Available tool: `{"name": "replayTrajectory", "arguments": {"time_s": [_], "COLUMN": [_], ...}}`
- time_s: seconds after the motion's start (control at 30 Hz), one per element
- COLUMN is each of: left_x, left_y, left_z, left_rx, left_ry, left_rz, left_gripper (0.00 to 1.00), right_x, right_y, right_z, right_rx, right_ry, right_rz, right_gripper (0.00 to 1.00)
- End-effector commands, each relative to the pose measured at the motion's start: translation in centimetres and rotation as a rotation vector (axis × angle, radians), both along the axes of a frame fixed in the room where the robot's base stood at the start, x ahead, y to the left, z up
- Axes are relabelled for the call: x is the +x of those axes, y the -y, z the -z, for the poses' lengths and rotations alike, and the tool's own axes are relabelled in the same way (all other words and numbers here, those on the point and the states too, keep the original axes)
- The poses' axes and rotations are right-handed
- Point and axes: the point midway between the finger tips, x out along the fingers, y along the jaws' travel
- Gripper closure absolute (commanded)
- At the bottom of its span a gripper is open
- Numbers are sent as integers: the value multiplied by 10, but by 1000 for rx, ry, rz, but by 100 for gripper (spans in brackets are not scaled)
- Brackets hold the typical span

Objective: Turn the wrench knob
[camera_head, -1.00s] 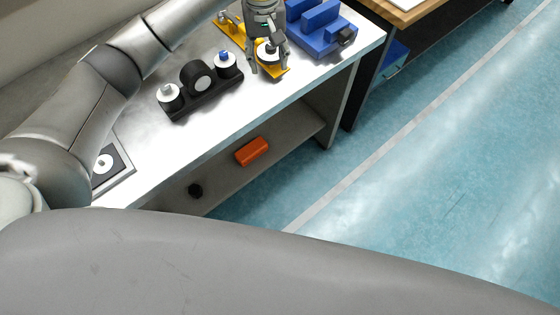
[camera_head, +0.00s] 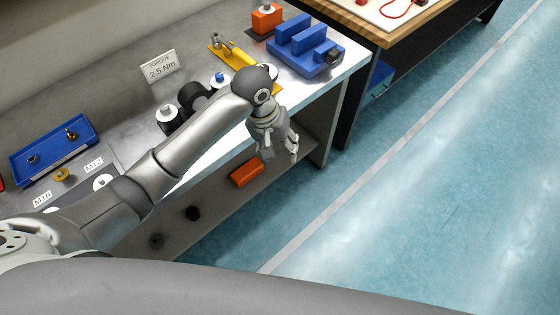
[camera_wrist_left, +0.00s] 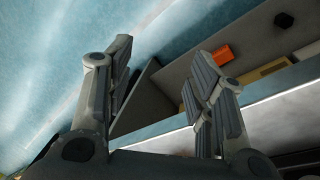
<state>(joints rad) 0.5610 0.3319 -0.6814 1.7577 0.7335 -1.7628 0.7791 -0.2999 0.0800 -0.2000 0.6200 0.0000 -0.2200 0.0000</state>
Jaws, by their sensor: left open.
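In the head view a black fixture (camera_head: 190,96) on the bench carries a white-topped knob (camera_head: 167,113), a black round dial and a blue-topped knob (camera_head: 219,78). My left forearm hides its front part. A yellow toggle clamp (camera_head: 232,52) stands to its right, with a white disc (camera_head: 268,70) at its near end, partly covered by my wrist. I cannot tell which of these is the wrench knob. My left gripper (camera_head: 280,151) is open and empty in front of the bench's front edge, pointing down. In the left wrist view its fingers (camera_wrist_left: 160,75) are spread with nothing between them.
A torque sign (camera_head: 161,66) stands behind the fixture. A blue block fixture (camera_head: 306,46) and an orange block (camera_head: 267,18) are at the right end. A blue tray (camera_head: 54,150) is at the left. The lower shelf holds an orange box (camera_head: 247,172). Open floor lies right.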

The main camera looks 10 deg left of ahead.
Motion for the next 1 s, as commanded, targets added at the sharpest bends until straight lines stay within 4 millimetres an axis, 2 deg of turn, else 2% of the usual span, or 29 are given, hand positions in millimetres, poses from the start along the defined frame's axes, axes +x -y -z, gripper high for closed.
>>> {"name": "replayTrajectory", "arguments": {"time_s": [0.1,0.3,1.0], "left_x": [-13,-25,-29], "left_y": [4,7,7], "left_z": [9,16,18], "left_rx": [-20,-39,-43], "left_ry": [17,42,52], "left_rz": [28,55,62], "left_gripper": [50,50,50], "right_x": [0,0,0], "right_y": [0,0,0], "right_z": [0,0,0], "right_rx": [0,0,0], "right_ry": [0,0,0], "right_rz": [0,0,0], "right_gripper": [60,60,60]}}
